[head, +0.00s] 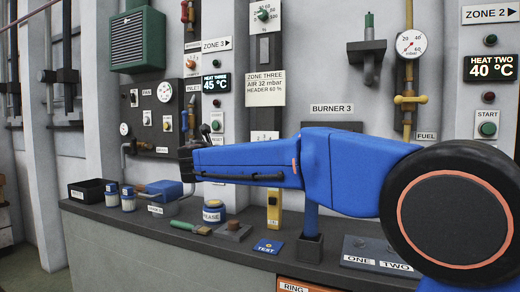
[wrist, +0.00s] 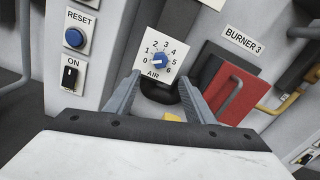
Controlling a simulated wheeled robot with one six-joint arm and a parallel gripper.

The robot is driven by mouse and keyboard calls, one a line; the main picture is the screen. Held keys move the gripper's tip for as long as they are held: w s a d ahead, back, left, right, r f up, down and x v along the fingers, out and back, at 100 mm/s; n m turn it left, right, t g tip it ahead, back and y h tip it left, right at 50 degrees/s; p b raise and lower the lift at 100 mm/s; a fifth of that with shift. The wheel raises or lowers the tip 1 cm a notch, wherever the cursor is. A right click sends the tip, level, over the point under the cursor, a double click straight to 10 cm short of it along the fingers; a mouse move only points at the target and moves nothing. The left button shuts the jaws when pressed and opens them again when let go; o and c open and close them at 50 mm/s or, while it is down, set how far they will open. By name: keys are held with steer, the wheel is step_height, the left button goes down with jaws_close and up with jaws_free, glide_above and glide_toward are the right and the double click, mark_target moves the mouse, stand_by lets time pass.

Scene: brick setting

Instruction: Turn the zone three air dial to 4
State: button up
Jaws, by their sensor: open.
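The zone three air dial is a white plate marked AIR with numbers 0 to 6 and a blue knob (wrist: 158,60) in the wrist view. The knob's pale mark seems to point left, near 0. In the head view only the top of a white numbered plate (head: 265,135) shows above my blue arm, which hides the rest. My gripper (wrist: 160,74) is open and empty, its two grey fingers on either side of the lower part of the dial in the picture. The knob is between them in view, and I see no contact. In the head view my dark gripper (head: 190,150) is partly hidden.
A blue RESET button (wrist: 74,37) and a black ON switch (wrist: 70,75) are left of the dial. A red panel with a grey handle (wrist: 228,92) is to its right, below the BURNER 3 label (wrist: 241,40). A grease tin (head: 214,212) stands on the dark bench (head: 110,221).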

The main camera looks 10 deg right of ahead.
steer(key=x, duration=1.2)
steer(key=shift+w+d, duration=0.15)
steer(key=shift+w, duration=0.05)
steer(key=c, duration=1.1)
steer(key=shift+o, duration=0.2)
